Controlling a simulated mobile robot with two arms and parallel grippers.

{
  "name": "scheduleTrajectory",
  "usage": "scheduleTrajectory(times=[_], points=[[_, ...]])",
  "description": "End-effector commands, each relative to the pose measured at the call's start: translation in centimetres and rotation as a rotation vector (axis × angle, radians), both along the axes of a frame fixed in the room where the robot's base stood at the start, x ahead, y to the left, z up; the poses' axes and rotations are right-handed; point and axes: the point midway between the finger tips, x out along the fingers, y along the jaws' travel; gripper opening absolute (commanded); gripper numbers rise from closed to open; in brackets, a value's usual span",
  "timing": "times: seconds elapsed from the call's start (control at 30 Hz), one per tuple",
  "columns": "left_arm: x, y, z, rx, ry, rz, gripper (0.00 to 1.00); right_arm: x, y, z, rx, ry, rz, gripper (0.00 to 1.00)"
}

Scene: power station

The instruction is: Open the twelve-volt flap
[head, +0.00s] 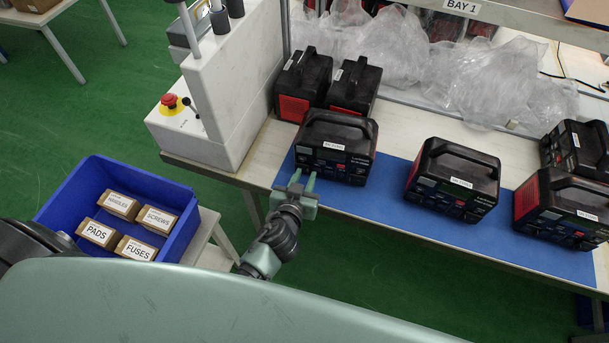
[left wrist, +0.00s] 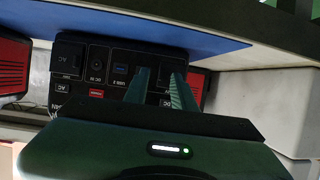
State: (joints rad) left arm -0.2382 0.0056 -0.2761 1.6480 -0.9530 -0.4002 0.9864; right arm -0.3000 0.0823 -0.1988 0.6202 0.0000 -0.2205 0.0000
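The nearest power station (head: 337,147) is a black box with a carrying handle, upright at the left end of the blue mat. My left gripper (head: 302,182) is at its lower left front, fingers apart and pointing at the panel. The fingers hide part of the panel. I cannot make out which cover is the twelve-volt flap. My right gripper is not in view.
More power stations (head: 455,180) stand to the right on the blue mat (head: 390,195) and behind. A white machine with a red button (head: 169,100) stands left. A blue crate (head: 187,228) of small labelled boxes is lower left. Plastic bags (head: 465,80) lie at the back.

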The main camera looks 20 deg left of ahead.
Motion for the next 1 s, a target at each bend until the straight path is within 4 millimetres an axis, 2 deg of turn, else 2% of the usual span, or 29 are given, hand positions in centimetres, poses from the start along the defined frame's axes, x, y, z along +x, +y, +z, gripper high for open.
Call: scheduleTrajectory(times=[0.27,0.3,0.4,1.0], points=[[0.28,0.06,-0.17,0.001,0.001,0.000,0.26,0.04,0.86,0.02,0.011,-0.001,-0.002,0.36],[0.28,0.06,-0.17,0.001,0.001,0.000,0.23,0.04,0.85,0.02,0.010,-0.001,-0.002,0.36],[0.27,0.06,-0.17,0.001,0.001,0.000,0.00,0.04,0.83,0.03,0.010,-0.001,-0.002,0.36],[0.26,0.02,-0.15,0.001,0.001,0.000,0.00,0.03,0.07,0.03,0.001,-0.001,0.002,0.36]])
